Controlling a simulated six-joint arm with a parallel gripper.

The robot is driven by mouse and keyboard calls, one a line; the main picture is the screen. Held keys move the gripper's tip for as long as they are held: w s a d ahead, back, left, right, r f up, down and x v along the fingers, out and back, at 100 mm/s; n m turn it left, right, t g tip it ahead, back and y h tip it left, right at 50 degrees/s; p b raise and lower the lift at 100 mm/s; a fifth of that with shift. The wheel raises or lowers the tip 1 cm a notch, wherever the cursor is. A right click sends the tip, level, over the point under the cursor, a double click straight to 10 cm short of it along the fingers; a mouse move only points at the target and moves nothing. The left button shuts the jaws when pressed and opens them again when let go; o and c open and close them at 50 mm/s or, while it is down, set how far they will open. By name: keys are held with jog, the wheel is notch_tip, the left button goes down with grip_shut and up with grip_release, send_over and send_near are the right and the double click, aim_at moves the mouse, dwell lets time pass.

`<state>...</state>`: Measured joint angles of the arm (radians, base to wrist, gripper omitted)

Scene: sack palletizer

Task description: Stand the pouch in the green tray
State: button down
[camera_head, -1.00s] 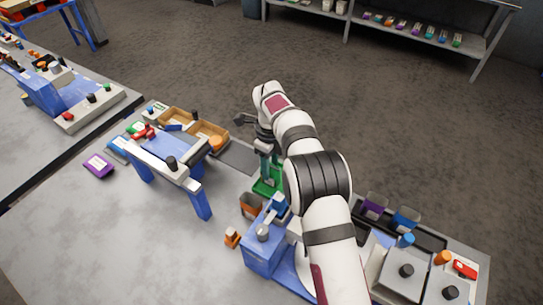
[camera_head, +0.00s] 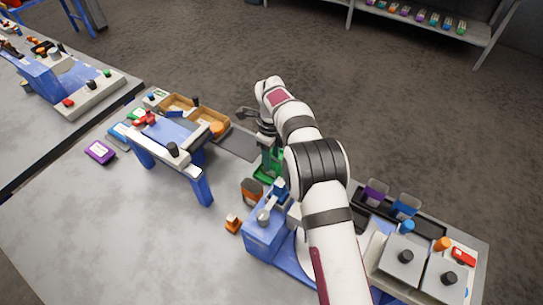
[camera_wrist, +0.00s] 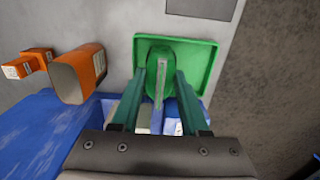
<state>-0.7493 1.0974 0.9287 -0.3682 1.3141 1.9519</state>
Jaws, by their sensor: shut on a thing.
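The green tray (camera_wrist: 203,52) lies on the grey table in the wrist view, and part of it shows below my gripper in the head view (camera_head: 262,176). My gripper (camera_wrist: 160,88) points down over the tray, its two teal fingers shut on a green pouch (camera_wrist: 158,62). The pouch looks upright between the fingers, within the tray's outline. Whether its bottom touches the tray floor I cannot tell. In the head view my arm and fingers mostly hide the pouch.
An orange open-topped container (camera_wrist: 82,75) stands left of the tray in the wrist view, beside a small orange-and-white block (camera_wrist: 20,66). A blue machine (camera_head: 265,240) stands close to the tray. A blue-legged stand (camera_head: 175,150) is further left. A purple packet (camera_head: 100,152) lies on open table.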

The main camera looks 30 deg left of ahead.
jog(key=shift+c, duration=1.7)
grip_release()
jog(key=shift+r, duration=4)
jog(key=shift+d, duration=0.1)
